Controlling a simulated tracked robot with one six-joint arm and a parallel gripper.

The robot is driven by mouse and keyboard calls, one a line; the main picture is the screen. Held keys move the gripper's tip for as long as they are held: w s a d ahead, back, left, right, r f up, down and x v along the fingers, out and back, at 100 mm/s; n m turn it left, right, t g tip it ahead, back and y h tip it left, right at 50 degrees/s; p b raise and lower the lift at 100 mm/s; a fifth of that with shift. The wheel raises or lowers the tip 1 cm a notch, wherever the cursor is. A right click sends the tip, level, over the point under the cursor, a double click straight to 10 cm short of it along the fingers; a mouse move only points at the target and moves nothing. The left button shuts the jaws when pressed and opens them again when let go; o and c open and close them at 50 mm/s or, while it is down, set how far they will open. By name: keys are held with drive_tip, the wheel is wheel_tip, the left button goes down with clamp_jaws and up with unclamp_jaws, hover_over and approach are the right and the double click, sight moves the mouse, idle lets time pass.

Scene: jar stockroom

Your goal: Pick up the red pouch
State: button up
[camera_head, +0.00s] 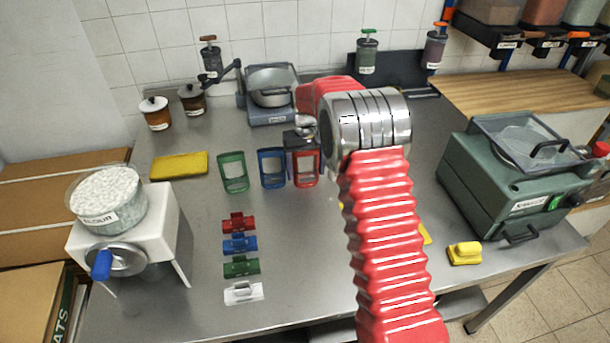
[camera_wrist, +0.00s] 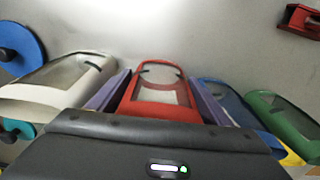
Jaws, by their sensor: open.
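The red pouch (camera_head: 306,168), with a clear window in a red frame, stands on the steel table to the right of the blue pouch (camera_head: 271,168) and green pouch (camera_head: 233,172) in the head view. My gripper (camera_head: 303,142) is at its top; my arm partly covers this area. In the wrist view the red pouch (camera_wrist: 163,92) lies between the two purple-grey fingers of my gripper (camera_wrist: 160,80), one on each side. The jaws are open; I cannot tell whether either finger touches it. The pouch's near end is hidden behind the gripper body.
In the wrist view a white pouch (camera_wrist: 62,78) is close to the left finger, and the blue pouch (camera_wrist: 228,100) is close to the right finger. Coloured clips (camera_head: 240,243) lie on the table nearer the camera. A yellow sponge (camera_head: 179,165) lies left of the pouches.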

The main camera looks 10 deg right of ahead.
drive_tip(key=shift+f, duration=0.1)
idle(0.5)
drive_tip(key=c, duration=0.8)
wheel_tip(320, 180, up, 18)
idle(0.5)
drive_tip(key=shift+w, duration=0.25)
idle(0.4)
